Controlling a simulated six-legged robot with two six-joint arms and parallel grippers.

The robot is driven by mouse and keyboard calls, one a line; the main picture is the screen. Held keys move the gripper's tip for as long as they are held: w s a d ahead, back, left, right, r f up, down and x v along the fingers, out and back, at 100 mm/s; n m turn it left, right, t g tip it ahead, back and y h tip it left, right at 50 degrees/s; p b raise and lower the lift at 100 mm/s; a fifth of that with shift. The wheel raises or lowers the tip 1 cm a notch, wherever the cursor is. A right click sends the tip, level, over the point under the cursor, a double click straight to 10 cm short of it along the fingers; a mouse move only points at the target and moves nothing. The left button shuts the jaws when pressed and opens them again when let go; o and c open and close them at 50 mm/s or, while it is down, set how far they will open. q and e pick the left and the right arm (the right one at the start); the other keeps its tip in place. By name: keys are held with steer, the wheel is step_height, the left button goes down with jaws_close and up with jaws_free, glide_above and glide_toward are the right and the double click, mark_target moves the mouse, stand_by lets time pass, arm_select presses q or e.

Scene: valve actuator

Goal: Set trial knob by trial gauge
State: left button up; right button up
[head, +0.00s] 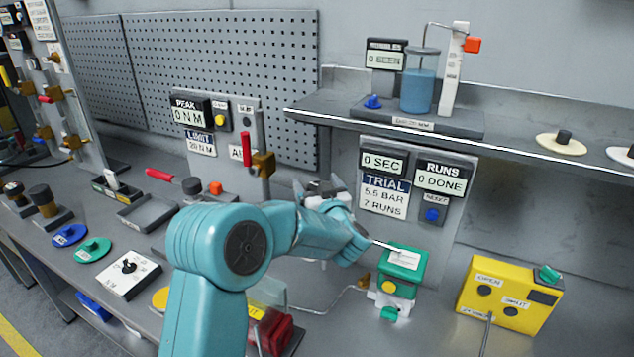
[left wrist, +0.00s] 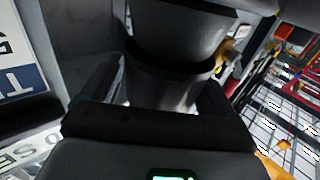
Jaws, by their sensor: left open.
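The trial panel (head: 384,196) on the upright board reads TRIAL, 5.5 BAR, 7 RUNS. Above it a display (head: 383,163) reads 0 SEC, and another (head: 440,180) reads 0 DONE. No knob or gauge marked trial can be made out. My left gripper (head: 322,187) is open in front of the board, partly hidden by my teal arm. In the left wrist view a dark grey round body (left wrist: 172,75) fills the space between the fingers; whether they touch it is unclear. Part of the trial panel (left wrist: 18,65) shows at left there. My right gripper is not in view.
A green unit (head: 402,270) with a yellow button stands right of my forearm, beside a bent pipe (head: 335,308). A yellow box (head: 508,300) marked OPEN and SHUT is farther right. A red-handled valve (head: 263,163) stands left of my gripper. A shelf (head: 520,128) overhangs the right.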

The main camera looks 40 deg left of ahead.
arm_select(q)
steer(key=shift+d+r, duration=0.1)
steer(key=c, duration=1)
steer(key=shift+o, duration=0.2)
steer(key=shift+f+t+b, duration=0.25)
steer(key=shift+t+b, duration=0.05)
steer(key=shift+b, duration=0.1)
steer(key=shift+f+m+t+h+b, duration=0.1)
steer(key=shift+m+t+h+b, duration=0.95)
steer(key=shift+b, duration=0.2)
steer(key=shift+w+r+m+t+h+b, duration=0.2)
steer(key=shift+m+t+h+b, duration=0.15)
steer(key=shift+m+t+b, duration=0.15)
steer(key=shift+r, duration=0.1)
